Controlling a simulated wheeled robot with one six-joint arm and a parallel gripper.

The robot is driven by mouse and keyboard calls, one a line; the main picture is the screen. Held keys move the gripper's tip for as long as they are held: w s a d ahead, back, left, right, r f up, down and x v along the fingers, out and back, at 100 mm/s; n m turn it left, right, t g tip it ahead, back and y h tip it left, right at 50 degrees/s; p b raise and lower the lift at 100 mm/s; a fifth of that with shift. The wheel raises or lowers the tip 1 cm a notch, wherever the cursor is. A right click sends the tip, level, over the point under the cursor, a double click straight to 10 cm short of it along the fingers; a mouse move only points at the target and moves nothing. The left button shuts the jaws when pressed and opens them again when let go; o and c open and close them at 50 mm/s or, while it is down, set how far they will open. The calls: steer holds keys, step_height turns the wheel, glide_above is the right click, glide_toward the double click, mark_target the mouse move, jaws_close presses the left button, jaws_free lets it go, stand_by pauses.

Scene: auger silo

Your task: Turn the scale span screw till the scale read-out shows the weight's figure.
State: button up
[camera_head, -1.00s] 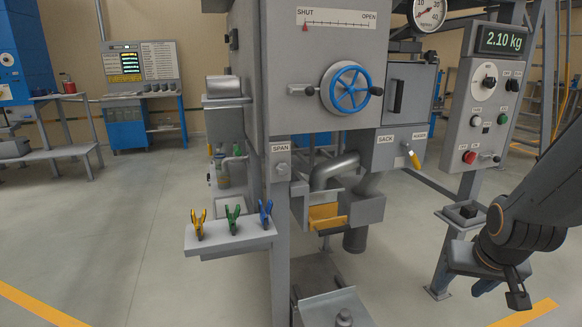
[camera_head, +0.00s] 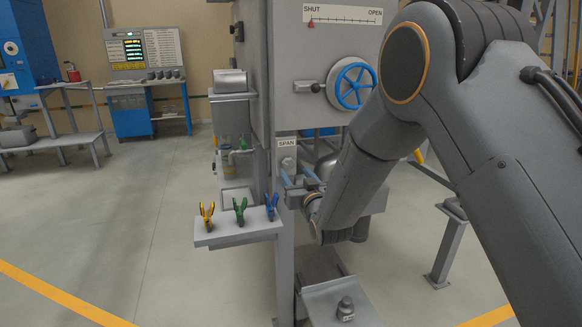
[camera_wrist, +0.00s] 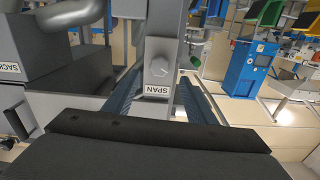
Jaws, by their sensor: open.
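The span screw (camera_head: 288,165) is a grey bolt head on the silo's front post, by the SPAN label (camera_head: 287,143). In the wrist view the span screw (camera_wrist: 159,68) shows as a hex head, upside down above its label. My gripper (camera_head: 299,177) is open just in front of the post. In the wrist view my gripper (camera_wrist: 162,88) has one blue-grey finger on each side of the post plate, apart from the screw. Contact cannot be told. The weight (camera_head: 345,308) stands on the scale platform (camera_head: 325,296). The scale read-out is hidden behind my arm.
A small shelf with yellow (camera_head: 207,215), green (camera_head: 240,210) and blue clips (camera_head: 271,205) juts out left of the post, close to my gripper. The blue handwheel (camera_head: 355,86) is above right. Open floor (camera_head: 130,240) lies to the left.

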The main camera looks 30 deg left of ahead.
mark_target(289, 165)
steer(key=p+x, duration=0.1)
steer(key=x, duration=0.5)
steer(key=shift+f, duration=0.1)
steer(key=c, duration=1)
steer(key=shift+c, duration=0.2)
